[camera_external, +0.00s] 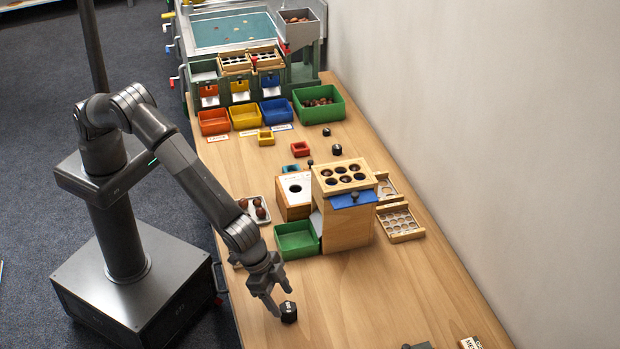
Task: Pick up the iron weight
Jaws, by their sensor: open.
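A black iron weight (289,312) with a small knob on top and pale marking on its side stands upright on the wooden table near the front left edge. My gripper (277,304) points down at it with the fingers apart. The fingers are close around or just beside the weight; I cannot tell whether they touch it. Two more small dark weights stand farther back, one at the middle (337,150) and a smaller one (326,132) behind it.
A green tray (297,240) and a wooden box with holes (346,210) stand behind my gripper. A small plate (256,211) holds brown chestnuts. Coloured bins, such as the orange one (214,122), line the back. The table (400,290) right of the weight is clear.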

